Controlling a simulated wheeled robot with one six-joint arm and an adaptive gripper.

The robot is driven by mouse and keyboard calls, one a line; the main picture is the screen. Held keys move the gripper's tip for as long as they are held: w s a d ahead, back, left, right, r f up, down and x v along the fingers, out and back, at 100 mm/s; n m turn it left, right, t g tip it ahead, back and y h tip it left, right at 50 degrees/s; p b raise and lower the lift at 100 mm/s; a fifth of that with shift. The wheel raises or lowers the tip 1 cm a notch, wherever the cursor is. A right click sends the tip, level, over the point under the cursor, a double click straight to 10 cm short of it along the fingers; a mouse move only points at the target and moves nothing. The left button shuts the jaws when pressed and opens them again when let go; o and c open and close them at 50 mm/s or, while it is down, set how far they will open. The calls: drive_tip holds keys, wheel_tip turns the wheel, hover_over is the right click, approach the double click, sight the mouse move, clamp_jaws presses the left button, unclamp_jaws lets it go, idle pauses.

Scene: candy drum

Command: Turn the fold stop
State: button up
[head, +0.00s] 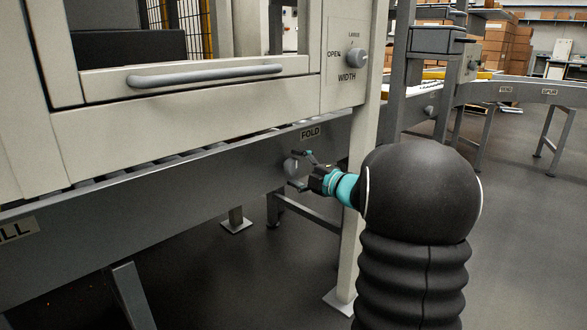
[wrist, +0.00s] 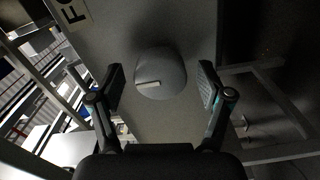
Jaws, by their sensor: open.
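The fold stop is a round grey knob (head: 291,167) on the dark grey conveyor side rail, below the FOLD label (head: 311,134). In the wrist view the knob (wrist: 160,74) has a pale pointer bar on its face. My gripper (head: 301,171) is open at the knob in the head view. In the wrist view its two fingers (wrist: 161,88) stand on either side of the knob, with a gap visible on each side. Neither finger visibly touches it.
Above the rail is a pale machine frame with a grey handle bar (head: 205,76) and a WIDTH knob (head: 354,58). A pale upright post (head: 355,190) stands right of the FOLD label. Another conveyor (head: 520,92) runs at the back right. Open floor lies below.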

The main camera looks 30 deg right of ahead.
drive_tip(key=v, duration=1.1)
drive_tip(key=d+f+m+g+h, duration=0.3)
drive_tip(key=d+f+m+h, duration=0.4)
drive_tip(key=d+m+h, duration=0.35)
drive_tip(key=s+f+m+g+h+p, duration=0.2)
drive_tip(key=s+m+g+h, duration=0.1)
drive_tip(key=s+m+g, duration=0.55)
drive_tip(key=s+a+r+m+g+y+p, duration=0.1)
drive_tip(key=s+a+m+y+p, duration=0.1)
drive_tip(key=s+a, duration=0.65)
drive_tip(key=s+a+r+m+g+y+p, duration=0.1)
drive_tip(key=s+a+m+y+p, duration=0.3)
drive_tip(key=a, duration=0.8)
drive_tip(key=s+a+r+n+p, duration=0.1)
drive_tip(key=s+a+r, duration=0.1)
drive_tip(key=a, duration=0.2)
drive_tip(key=s+a+r+n+t+y, duration=0.1)
drive_tip(key=a+r+n, duration=0.1)
drive_tip(key=a, duration=0.3)
drive_tip(key=s+a+r+n+t+p, duration=0.1)
drive_tip(key=s+a+r+n, duration=0.1)
drive_tip(key=a+r, duration=0.2)
drive_tip(key=shift+s+a+r+p, duration=0.2)
drive_tip(key=shift+s+a+p, duration=0.1)
drive_tip(key=shift+a+p, duration=0.05)
